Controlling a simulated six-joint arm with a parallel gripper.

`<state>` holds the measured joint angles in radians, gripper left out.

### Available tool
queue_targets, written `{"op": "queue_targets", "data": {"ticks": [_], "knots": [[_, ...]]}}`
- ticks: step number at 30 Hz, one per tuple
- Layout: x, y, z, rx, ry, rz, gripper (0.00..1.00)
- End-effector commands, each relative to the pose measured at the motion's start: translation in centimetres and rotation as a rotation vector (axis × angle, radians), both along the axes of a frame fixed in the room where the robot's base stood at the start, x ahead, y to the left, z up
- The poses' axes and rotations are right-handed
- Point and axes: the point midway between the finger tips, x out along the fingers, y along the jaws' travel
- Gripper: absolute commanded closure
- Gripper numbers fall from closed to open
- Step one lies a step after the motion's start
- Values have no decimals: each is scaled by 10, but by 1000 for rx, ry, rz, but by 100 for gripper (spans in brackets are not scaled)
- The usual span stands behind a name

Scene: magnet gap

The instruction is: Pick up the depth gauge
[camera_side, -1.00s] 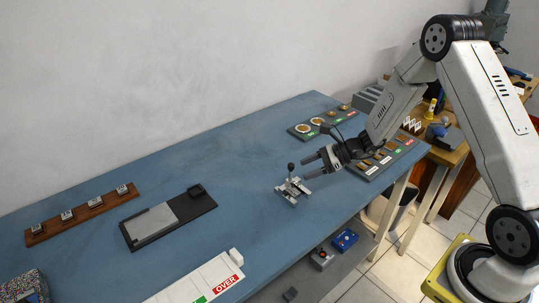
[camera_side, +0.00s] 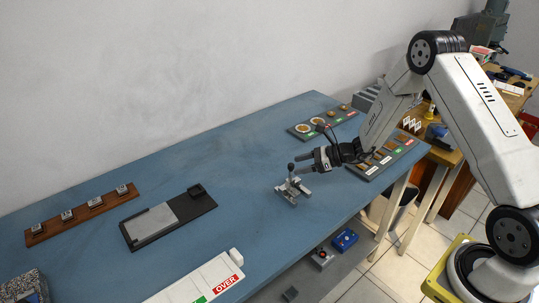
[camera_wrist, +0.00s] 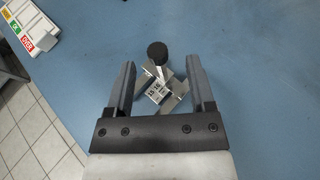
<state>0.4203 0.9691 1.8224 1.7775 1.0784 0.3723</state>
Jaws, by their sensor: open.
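The depth gauge (camera_side: 292,187) is a small silver metal device with a black ball knob on top. It stands on the blue table near the front edge. In the wrist view the gauge (camera_wrist: 155,88) shows its dark round knob and a small readout with digits, lying between my two fingers. My gripper (camera_side: 300,163) is open, with its fingertips beside the upper part of the gauge, near the knob. In the wrist view my gripper (camera_wrist: 160,75) has a finger on each side of the gauge, with gaps showing. I cannot tell whether either finger touches it.
A black plate with a grey block (camera_side: 153,223) and a wooden rack with several small blocks (camera_side: 82,215) lie to the left. A white strip marked OVER (camera_side: 200,281) lies at the front. Trays (camera_side: 320,125) with small parts stand behind. The blue table (camera_side: 230,160) around the gauge is clear.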

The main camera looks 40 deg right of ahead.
Motion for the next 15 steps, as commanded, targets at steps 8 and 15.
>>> {"op": "queue_targets", "data": {"ticks": [8,15], "knots": [[12,14,-6,-1,1,2,30],[29,32,-16,-1,1,3,30]]}}
